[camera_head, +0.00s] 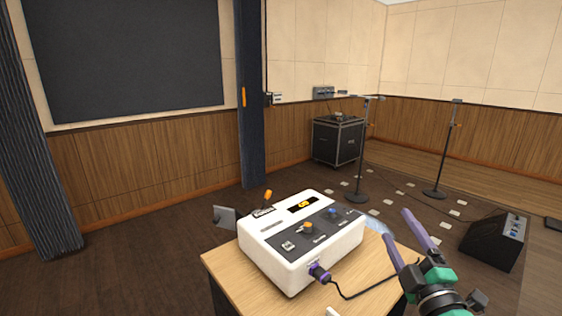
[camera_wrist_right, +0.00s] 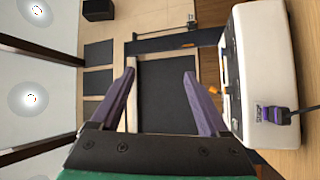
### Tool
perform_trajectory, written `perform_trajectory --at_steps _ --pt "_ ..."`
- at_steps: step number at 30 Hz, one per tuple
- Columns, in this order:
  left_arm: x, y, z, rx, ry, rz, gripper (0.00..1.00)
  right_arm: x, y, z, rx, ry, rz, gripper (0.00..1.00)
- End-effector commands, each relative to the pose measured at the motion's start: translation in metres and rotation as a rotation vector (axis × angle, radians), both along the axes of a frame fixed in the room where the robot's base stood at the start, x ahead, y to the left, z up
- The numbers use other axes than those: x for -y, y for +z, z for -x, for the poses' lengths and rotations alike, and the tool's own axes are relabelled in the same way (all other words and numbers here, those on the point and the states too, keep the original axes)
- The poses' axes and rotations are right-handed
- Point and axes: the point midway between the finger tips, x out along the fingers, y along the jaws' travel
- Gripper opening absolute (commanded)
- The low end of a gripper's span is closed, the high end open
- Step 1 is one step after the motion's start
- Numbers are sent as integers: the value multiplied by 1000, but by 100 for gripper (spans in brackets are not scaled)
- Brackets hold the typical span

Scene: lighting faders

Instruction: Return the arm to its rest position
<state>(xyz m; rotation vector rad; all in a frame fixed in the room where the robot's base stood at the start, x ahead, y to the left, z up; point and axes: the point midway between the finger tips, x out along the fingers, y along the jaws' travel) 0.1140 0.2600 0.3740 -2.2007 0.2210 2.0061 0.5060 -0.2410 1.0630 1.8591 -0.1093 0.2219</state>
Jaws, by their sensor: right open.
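My right gripper (camera_head: 398,225) is at the lower right of the head view, with its two purple fingers spread apart and nothing between them. It also shows open and empty in the right wrist view (camera_wrist_right: 159,74). The white lighting console (camera_head: 270,236) stands on a small wooden table (camera_head: 232,277), to the left of the gripper and apart from it. The console has an orange knob (camera_head: 307,228), a blue knob (camera_head: 332,212) and an orange-tipped lever (camera_head: 267,196). In the wrist view the console (camera_wrist_right: 270,60) is at the right. My left gripper is not in view.
A purple plug (camera_head: 319,272) with a black cable sits in the console's front side. A black floor speaker (camera_head: 492,242) is to the right. Microphone stands (camera_head: 361,150) and a black case (camera_head: 337,141) stand farther back. The floor at left is clear.

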Motion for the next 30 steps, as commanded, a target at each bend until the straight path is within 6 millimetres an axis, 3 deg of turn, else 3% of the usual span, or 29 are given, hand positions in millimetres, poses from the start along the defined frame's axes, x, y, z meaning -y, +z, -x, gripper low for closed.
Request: perform_trajectory --at_steps 1,3,6,9,15,19,24,30 --pt "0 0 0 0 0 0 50 21 -39 4 -131 -89 -177 79" --pt "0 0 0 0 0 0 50 43 -98 18 -328 -212 -395 79" --pt "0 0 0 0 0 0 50 50 -171 50 -581 -346 -618 79" --pt "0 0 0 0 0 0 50 42 -224 86 -790 -439 -767 79" --pt "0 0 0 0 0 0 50 10 -291 159 -1148 -566 -960 79" --pt "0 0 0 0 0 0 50 -16 -316 206 -1363 -624 -1045 79" --pt "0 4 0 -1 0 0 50 -15 -385 192 -1378 -642 -1022 79" --pt "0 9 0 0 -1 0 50 -15 -478 203 -1417 -664 -1003 79"
